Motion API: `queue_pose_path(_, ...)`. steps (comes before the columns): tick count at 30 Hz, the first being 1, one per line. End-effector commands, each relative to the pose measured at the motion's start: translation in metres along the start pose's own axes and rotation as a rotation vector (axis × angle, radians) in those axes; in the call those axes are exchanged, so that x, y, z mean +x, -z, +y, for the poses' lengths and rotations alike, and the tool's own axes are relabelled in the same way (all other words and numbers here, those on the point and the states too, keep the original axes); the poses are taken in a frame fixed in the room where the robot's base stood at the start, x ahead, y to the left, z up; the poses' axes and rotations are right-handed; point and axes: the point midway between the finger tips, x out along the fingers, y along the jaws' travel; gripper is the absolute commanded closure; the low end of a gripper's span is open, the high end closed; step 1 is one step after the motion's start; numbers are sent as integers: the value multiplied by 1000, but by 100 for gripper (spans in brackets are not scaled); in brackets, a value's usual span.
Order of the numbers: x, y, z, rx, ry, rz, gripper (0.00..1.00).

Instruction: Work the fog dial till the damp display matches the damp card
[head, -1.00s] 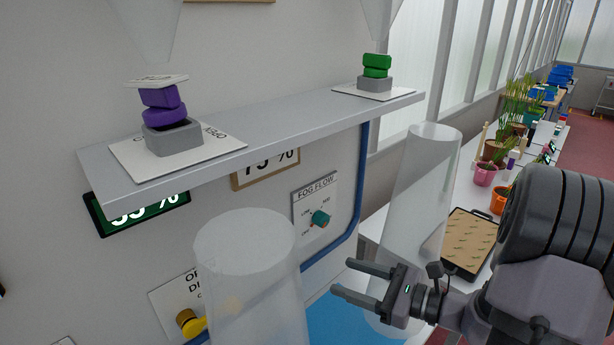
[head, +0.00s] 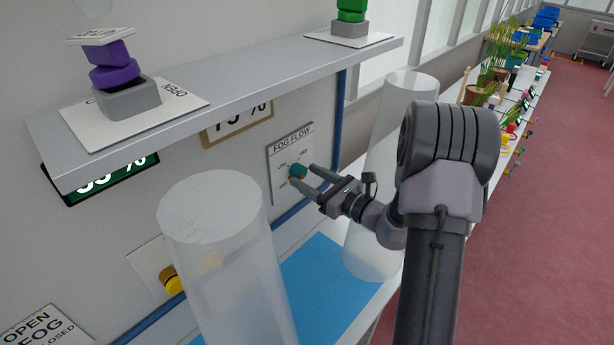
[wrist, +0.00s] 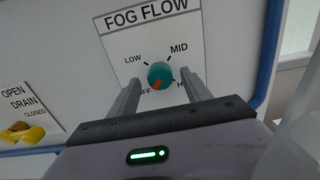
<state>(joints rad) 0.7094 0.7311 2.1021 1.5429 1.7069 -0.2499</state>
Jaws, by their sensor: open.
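The fog dial (head: 298,171) is a teal knob on the white FOG FLOW plate (head: 291,145) on the wall. In the wrist view the dial (wrist: 160,75) has an orange pointer aimed down and slightly left, near the OFF mark. My gripper (head: 302,175) is open, its fingers reaching toward the dial. In the wrist view my gripper (wrist: 158,92) has one finger to each side of the dial; contact cannot be told. The green damp display (head: 112,178) is partly hidden by the shelf and seems to read 55 %. The framed damp card (head: 238,122) seems to read 75 %, its top hidden.
A grey shelf (head: 230,90) juts out above the dial. Clear cylinders (head: 222,260) stand left and right (head: 392,170) of my gripper. A yellow drain knob (head: 171,281) and a blue pipe (head: 341,125) are on the wall.

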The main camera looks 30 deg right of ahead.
Motion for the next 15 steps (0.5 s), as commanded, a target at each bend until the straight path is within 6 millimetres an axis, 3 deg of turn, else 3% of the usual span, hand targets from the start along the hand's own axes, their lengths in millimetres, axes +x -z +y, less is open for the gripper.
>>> queue_pose_path(10, 8, 0, 0, 0, 0, 1, 43)
queue_pose_path(15, 8, 0, 0, 0, 0, 1, 74)
